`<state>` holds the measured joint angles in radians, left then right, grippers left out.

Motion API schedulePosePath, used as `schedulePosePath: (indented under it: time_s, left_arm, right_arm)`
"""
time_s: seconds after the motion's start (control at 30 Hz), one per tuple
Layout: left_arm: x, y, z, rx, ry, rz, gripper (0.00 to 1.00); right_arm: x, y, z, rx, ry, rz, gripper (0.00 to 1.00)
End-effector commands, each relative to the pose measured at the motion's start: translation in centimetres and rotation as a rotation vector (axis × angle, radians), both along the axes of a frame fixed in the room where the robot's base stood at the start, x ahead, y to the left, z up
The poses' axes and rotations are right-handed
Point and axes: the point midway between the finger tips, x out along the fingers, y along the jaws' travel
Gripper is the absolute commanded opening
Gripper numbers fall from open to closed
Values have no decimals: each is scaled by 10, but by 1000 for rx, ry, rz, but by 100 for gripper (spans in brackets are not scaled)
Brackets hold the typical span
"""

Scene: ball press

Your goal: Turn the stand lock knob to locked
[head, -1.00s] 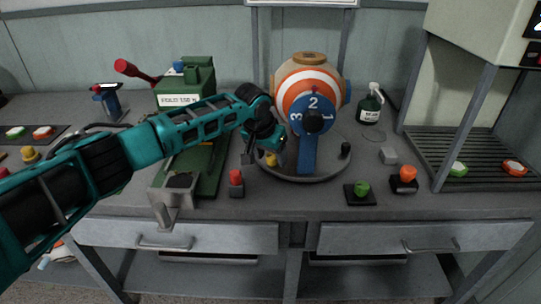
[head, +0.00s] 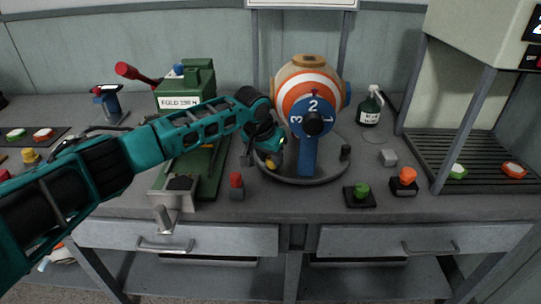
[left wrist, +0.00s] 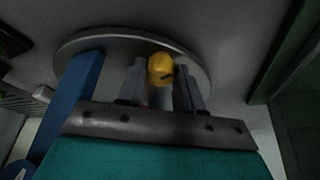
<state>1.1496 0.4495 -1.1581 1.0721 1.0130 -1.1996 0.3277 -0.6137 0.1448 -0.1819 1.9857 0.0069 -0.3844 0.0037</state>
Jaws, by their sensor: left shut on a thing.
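The stand has a round grey base (head: 330,172), a blue upright (head: 308,155) and an orange-and-white striped ball (head: 308,75) with a blue numbered dial. In the left wrist view, a yellow knob (left wrist: 160,68) with a dark mark stands on the grey base (left wrist: 110,40). My left gripper (left wrist: 160,85) is shut on this knob, one finger on each side. In the head view my left gripper (head: 271,160) is low at the left of the base and mostly covers the knob. My right gripper is not in view.
A green press (head: 190,95) with a red lever stands left of the stand. A red button (head: 236,180) is in front. A black knob (head: 346,152) is on the base's right side. A spray bottle (head: 371,107), a grey block (head: 388,157) and green and orange buttons (head: 404,176) lie right.

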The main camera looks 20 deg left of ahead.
Motion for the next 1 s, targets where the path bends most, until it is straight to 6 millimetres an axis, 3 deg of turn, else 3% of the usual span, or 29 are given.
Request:
schedulePosePath:
  time_s: [0.2,0.53,0.97,1.0]
  left_arm:
    - [0,1,5,-4,5,-127,5]
    - [1,3,0,-3,2,-345,5]
    - [1,3,0,-1,0,-380,5]
    - [1,3,0,-1,0,-380,39]
  right_arm:
    - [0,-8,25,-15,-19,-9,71]
    - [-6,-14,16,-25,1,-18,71]
    - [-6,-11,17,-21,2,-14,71]
    - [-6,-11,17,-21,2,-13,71]
